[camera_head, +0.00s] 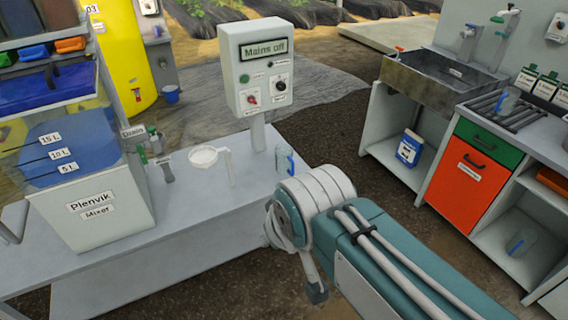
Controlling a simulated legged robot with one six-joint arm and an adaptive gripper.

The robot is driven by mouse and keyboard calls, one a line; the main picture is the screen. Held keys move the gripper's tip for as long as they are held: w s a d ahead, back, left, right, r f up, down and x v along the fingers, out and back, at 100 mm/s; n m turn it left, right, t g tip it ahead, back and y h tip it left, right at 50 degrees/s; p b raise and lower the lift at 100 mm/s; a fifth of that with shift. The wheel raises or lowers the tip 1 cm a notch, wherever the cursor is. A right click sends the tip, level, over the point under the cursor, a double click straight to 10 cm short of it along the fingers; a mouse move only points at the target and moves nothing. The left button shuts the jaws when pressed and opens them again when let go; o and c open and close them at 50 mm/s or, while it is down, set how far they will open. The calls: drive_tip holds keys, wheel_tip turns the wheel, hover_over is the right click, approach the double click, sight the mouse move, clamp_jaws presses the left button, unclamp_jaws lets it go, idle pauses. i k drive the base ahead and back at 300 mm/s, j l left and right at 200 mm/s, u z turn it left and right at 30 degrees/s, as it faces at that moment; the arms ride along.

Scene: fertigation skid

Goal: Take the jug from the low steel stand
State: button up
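A small clear jug with a blue tint (285,160) stands upright on the pale grey steel stand (215,225), near its right edge and beside the control box post. My arm comes in from the lower right, and its white wrist joint is just in front of and below this jug in the picture. A dark end part of my gripper (316,291) shows below the wrist, apart from the jug. The rest of the gripper is hidden by my arm, so its fingers cannot be made out.
On the stand are the Plenvik mixer tank (95,205), a white round strainer-like vessel (204,157) and the "Mains off" control box (257,65). At right are a sink (440,75), an orange-fronted cabinet (470,175) and another clear jug on a low shelf (519,241).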

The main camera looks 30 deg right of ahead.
sight(285, 163)
drive_tip(key=i+l+u, duration=0.2)
drive_tip(key=l, duration=0.45)
drive_tip(key=i+l+u, duration=0.2)
drive_tip(key=i+l, duration=0.2)
drive_tip(key=l, duration=0.25)
drive_tip(key=i+l+u, duration=0.25)
drive_tip(key=l, duration=0.45)
drive_tip(key=i+l+u, duration=0.2)
drive_tip(key=l, duration=0.55)
drive_tip(key=l+u, duration=0.2)
drive_tip(key=l, duration=0.55)
drive_tip(key=i+l+u, duration=0.2)
drive_tip(key=l, duration=0.6)
drive_tip(key=k+j, duration=0.05)
drive_tip(key=k, duration=0.05)
